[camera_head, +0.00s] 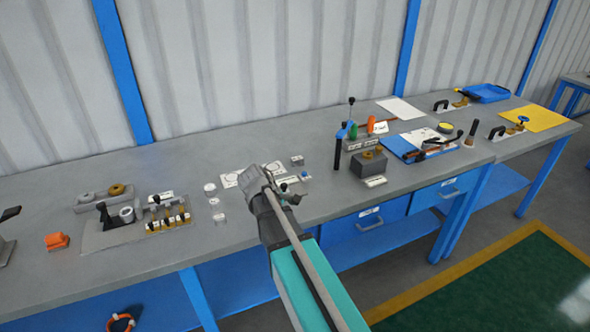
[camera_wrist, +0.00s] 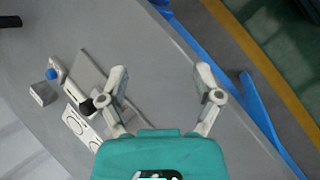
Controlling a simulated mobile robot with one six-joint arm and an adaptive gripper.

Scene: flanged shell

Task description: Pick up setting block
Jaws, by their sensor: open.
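A small grey block (camera_head: 297,160), which may be the setting block, sits on the grey workbench (camera_head: 400,180) just beyond my gripper. A grey cube (camera_wrist: 42,95) shows at the left of the wrist view. No label confirms which piece is the setting block. My gripper (camera_wrist: 160,82) is open, with bare bench between its fingers. In the head view my gripper (camera_head: 286,188) is above the bench near its front edge, partly hidden by my arm. The grey cube lies well to the left of the fingers in the wrist view.
A blue-topped piece (camera_head: 305,176) stands close to the block. White cards with circles (camera_head: 230,180) and small clear round pieces (camera_head: 214,201) lie to the left. A fixture with a dark block (camera_head: 369,163) stands to the right. The bench's front edge is near my gripper.

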